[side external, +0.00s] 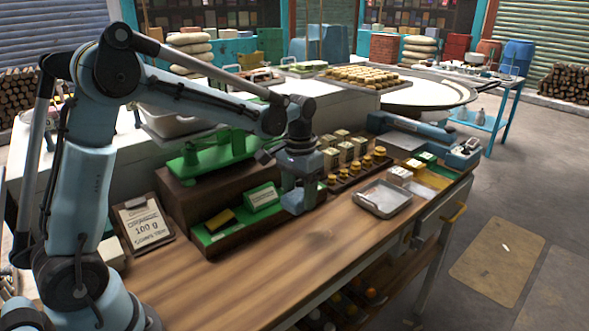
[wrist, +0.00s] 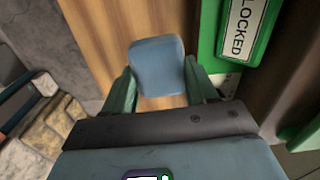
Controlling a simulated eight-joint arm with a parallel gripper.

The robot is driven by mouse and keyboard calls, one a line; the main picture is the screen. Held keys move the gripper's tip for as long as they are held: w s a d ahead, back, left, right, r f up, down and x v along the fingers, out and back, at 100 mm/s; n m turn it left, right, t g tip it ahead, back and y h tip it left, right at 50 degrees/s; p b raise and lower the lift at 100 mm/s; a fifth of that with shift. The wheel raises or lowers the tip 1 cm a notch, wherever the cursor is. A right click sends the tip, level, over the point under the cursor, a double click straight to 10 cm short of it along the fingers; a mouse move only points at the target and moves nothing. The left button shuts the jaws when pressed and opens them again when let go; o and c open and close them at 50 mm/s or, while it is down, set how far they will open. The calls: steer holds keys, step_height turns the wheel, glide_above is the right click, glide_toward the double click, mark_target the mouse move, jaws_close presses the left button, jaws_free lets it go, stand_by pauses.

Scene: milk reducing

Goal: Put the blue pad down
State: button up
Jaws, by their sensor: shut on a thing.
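The blue pad (wrist: 157,62) is a rounded blue block held between the green fingers of my gripper (wrist: 160,88) in the wrist view. Wooden tabletop shows beyond it. In the side view my gripper (side external: 298,188) points down at the right end of the green tray (side external: 243,233), near the front edge of the dark wooden stand. A blue-grey shape at its lower end there looks like the pad (side external: 295,203). Whether the pad touches the surface below is not clear.
A green block with a white label (side external: 262,197) and a dark, yellow-edged pad (side external: 220,220) are on the green tray. A metal tray (side external: 383,198) lies to the right. The front tabletop (side external: 250,275) is clear.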

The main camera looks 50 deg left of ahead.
stand_by(0.3)
steer(key=s+d+r+m, duration=0.1)
steer(key=s+d, duration=0.5)
steer(key=s, duration=0.3)
steer(key=s+d+r, duration=0.2)
steer(key=s+d, duration=0.5)
steer(key=s, duration=0.3)
glide_above(259, 268)
step_height(259, 268, down, 7)
steer(key=shift+r, duration=0.15)
steer(key=shift+f, duration=2)
steer(key=shift+f, duration=0.2)
steer(key=o, duration=1.1)
